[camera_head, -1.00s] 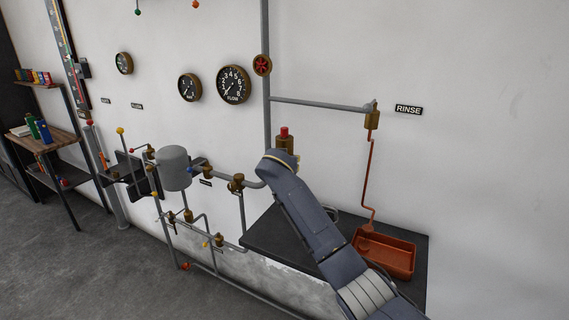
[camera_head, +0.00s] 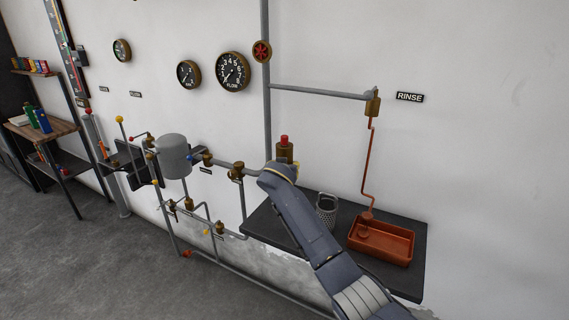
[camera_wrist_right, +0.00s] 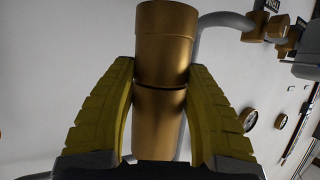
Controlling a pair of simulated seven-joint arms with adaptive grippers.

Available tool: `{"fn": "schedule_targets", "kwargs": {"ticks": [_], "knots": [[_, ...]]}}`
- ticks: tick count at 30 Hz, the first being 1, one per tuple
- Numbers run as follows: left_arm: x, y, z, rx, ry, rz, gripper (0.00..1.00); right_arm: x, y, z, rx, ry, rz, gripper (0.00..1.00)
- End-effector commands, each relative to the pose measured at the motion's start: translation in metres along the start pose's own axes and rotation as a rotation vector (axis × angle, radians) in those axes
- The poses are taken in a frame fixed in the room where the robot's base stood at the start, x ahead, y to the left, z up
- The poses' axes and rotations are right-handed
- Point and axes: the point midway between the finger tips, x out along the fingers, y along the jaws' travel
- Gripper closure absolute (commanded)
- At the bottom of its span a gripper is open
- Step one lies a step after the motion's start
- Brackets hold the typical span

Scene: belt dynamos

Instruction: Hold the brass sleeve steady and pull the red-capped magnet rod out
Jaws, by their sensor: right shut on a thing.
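The brass sleeve (camera_head: 284,155) stands upright by the wall pipe in the head view, its lower part hidden by my right arm. The red cap (camera_head: 284,139) of the magnet rod shows at its top; the rod itself is not visible. In the right wrist view the brass sleeve (camera_wrist_right: 165,45) runs between the yellow fingers of my right gripper (camera_wrist_right: 161,72), which is shut on it. A dark seam crosses the brass between the fingers. The red cap is not seen there. My left gripper is in neither current view.
A dark shelf (camera_head: 283,228) carries a grey mesh basket (camera_head: 326,210) and a copper-coloured tray (camera_head: 381,255), both right of my arm. Pipes and a grey tank (camera_head: 173,155) lie to the left. A red valve wheel (camera_head: 262,51) is on the vertical pipe above.

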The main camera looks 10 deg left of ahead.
Motion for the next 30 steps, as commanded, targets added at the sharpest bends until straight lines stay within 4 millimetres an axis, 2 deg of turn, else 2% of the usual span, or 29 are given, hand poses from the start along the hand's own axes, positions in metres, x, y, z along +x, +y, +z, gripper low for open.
{"fn": "schedule_targets", "kwargs": {"ticks": [30], "knots": [[0.000, 0.000, 0.000, 0.000, 0.000, 0.000, 0.56, 0.028, 0.000, 0.069, 0.000, 0.003, 0.000, 0.99]]}}
